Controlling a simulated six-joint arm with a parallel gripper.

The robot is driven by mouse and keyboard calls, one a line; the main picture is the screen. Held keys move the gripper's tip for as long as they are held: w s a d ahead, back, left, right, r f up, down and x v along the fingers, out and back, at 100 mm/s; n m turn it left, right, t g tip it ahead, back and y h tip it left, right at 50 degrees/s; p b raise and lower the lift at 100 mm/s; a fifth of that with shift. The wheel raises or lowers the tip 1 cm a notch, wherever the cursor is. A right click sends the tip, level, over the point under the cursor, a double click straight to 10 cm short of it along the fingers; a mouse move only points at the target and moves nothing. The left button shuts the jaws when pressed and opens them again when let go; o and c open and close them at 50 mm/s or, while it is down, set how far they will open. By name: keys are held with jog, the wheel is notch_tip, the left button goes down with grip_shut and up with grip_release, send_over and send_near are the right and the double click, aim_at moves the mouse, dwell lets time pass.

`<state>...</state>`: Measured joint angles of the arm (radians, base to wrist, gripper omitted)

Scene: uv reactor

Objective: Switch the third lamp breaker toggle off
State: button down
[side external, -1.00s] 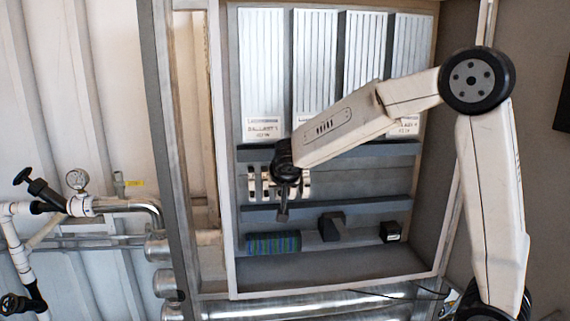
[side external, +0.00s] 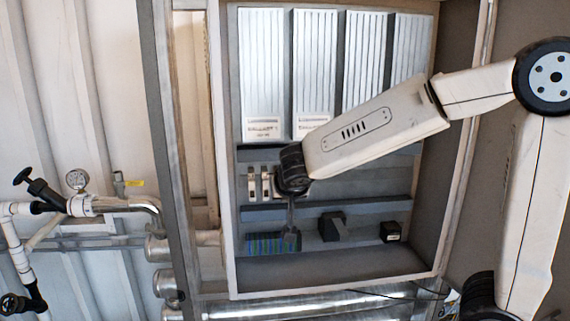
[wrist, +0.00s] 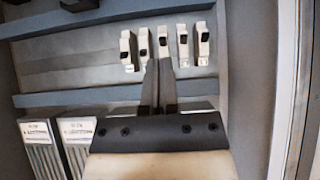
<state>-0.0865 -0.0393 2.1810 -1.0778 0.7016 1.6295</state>
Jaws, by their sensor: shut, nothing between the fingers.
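A row of pale breakers with small dark toggles (wrist: 163,42) runs across the cabinet in the wrist view. The middle breaker is third from either end, and my fingertips point toward it from just below in that picture. I cannot tell whether they touch it. My gripper (wrist: 158,64) is shut and empty, its two dark fingers together. In the side view my gripper (side external: 291,238) hangs in front of the cabinet. Two breakers (side external: 259,183) show left of my wrist, and my wrist covers most of the others. I cannot tell which toggle positions mean on or off.
Tall ribbed ballast units (side external: 262,75) stand above the breakers in the side view. Dark rails (side external: 350,208) run across the cabinet. Below sit a blue-green striped block (side external: 262,243), a dark block (side external: 332,227) and a small black box (side external: 390,231). Pipes and a valve (side external: 80,205) are outside, left.

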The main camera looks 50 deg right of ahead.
jog(key=shift+s+a+f, duration=0.25)
jog(key=shift+s+a, duration=0.5)
jog(key=shift+f, duration=0.1)
jog(key=s+a+f+n+g+y, duration=0.2)
jog(key=s+f+n+y, duration=0.1)
jog(key=f, duration=0.5)
jog(key=s+a+f+n+g+y, duration=0.2)
jog(key=s+a+f+n+y, duration=0.1)
jog(key=s+f+n, duration=0.3)
jog(key=shift+s+f+y, duration=0.4)
jog(key=shift+s+f, duration=0.5)
jog(key=shift+s, duration=0.4)
jog(key=shift+w+r, duration=0.1)
jog(key=shift+w, duration=0.05)
